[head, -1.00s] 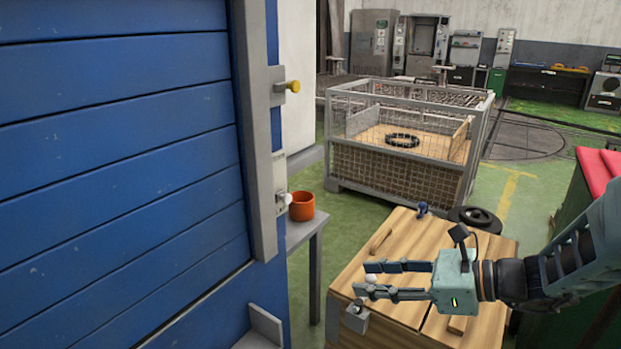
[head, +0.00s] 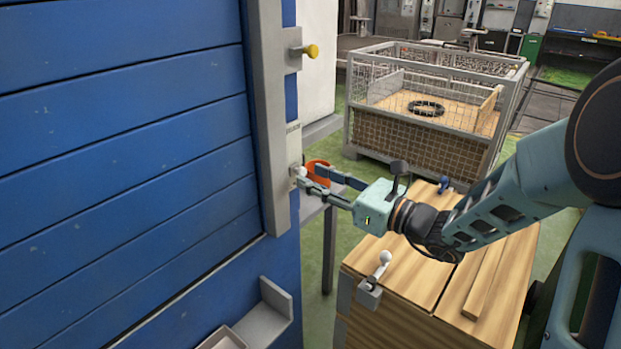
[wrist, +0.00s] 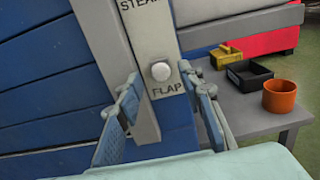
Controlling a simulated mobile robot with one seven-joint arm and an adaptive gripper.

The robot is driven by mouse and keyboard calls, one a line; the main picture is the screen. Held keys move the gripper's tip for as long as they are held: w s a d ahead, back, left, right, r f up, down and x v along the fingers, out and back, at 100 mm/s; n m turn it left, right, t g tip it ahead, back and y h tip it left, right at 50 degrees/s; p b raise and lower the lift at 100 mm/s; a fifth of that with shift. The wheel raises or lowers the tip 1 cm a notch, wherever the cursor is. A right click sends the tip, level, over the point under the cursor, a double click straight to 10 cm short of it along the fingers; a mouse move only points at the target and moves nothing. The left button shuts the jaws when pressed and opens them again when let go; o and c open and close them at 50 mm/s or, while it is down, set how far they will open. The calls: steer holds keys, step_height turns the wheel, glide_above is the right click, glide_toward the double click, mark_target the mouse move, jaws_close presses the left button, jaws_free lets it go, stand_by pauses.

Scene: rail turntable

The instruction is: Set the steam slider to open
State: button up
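The steam slider is a pale plate (wrist: 150,28) on the grey post beside the blue slatted wall. Its round white knob (wrist: 161,71) sits low on the plate, just above the word FLAP; the word STEAM is cut off at the top of the wrist view. In the head view the knob (head: 298,171) is at the post's right edge. My gripper (head: 309,177) is open, its two fingers spread. In the wrist view they stand to the left and right of the knob, with gaps; I cannot tell whether the tips reach its depth.
An orange pot (wrist: 280,97) stands on a grey side table (wrist: 255,122) close to my gripper, with black (wrist: 248,76) and yellow (wrist: 227,55) bins. A yellow knob (head: 311,51) sticks out higher up. A wooden box (head: 410,265) with a small lever (head: 378,272) is below my arm.

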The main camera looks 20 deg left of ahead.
steer(key=shift+x, duration=1.05)
jaws_close()
